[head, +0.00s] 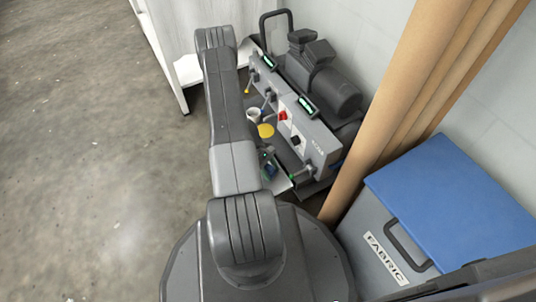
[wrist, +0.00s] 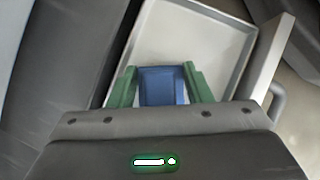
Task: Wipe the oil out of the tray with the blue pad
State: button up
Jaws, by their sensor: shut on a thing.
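My gripper (wrist: 161,84) is shut on the blue pad (wrist: 163,88), which sits between its two green fingers in the wrist view. The pad is over the near part of the shallow, pale tray (wrist: 246,30). I cannot tell whether it touches the tray floor. The visible tray floor looks pale grey, with no clear oil on it; the part under the pad and gripper is hidden. In the head view my arm covers much of this spot, and only a bit of the blue pad (head: 271,171) shows beside the machine's front.
The grey machine (head: 318,148) with levers, a red knob and a motor stands behind the tray. A blue-lidded FABRIC bin (head: 447,195) is at right. The floor at left is clear.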

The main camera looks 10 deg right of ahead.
aim_at(271, 167)
jog(key=shift+w+a, duration=0.2)
jog(key=shift+w, duration=0.2)
jog(key=shift+w+r+p, duration=0.2)
jog(key=shift+r+p, duration=0.1)
notch_tip(271, 167, up, 3)
jog(key=shift+s+f+p, duration=0.15)
jog(key=shift+f+p, duration=0.05)
jog(key=shift+p, duration=0.25)
jog(key=shift+r+p, duration=1.25)
jog(key=shift+r, duration=1.2)
